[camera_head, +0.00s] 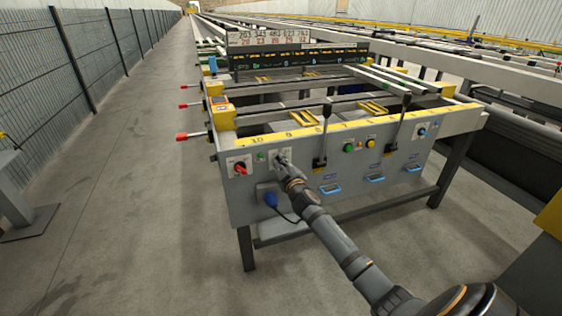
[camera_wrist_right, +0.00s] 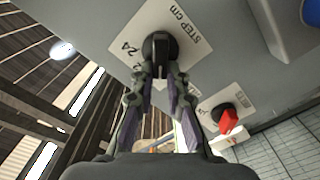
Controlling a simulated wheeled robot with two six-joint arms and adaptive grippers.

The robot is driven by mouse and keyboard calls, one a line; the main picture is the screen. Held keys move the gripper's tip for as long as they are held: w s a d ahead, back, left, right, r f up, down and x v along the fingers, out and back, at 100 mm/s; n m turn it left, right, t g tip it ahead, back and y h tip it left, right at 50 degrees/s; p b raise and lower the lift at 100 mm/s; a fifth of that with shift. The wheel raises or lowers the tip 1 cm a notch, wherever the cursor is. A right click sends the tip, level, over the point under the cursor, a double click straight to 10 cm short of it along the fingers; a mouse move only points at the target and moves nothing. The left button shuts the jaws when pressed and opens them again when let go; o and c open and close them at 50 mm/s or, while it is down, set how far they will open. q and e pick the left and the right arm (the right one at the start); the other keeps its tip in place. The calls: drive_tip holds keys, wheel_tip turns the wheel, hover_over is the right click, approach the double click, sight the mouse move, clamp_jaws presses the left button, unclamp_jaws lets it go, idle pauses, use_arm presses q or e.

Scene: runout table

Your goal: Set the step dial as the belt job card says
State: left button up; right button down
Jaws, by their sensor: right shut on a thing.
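The step dial (camera_wrist_right: 160,48) is a black knob on a white plate (camera_wrist_right: 125,38) marked "STEP cm", with a "24" mark on it. It is on the front panel of the grey machine (camera_head: 245,200). My right gripper (camera_head: 282,160) reaches the panel, and in the right wrist view its fingertips (camera_wrist_right: 160,72) are closed on the knob. The gripper hides most of the dial in the head view. A board with rows of numbers (camera_head: 270,38) stands on the machine; I cannot tell whether it is the job card. My left gripper is not in view.
A red rotary switch (camera_head: 240,169) sits left of the dial; a green button (camera_head: 261,156) is between them. A blue plug with cable (camera_head: 271,199) hangs below. Black levers (camera_head: 325,130) and red-tipped handles (camera_head: 188,136) stick out.

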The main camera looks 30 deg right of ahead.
idle(0.3)
drive_tip(key=c, duration=1.3)
unclamp_jaws()
drive_tip(key=shift+c, duration=0.2)
drive_tip(key=shift+s+f, duration=0.1)
drive_tip(key=shift+s, duration=0.15)
drive_tip(key=v, duration=1.1)
drive_tip(key=shift+s, duration=0.25)
drive_tip(key=shift+a, duration=0.1)
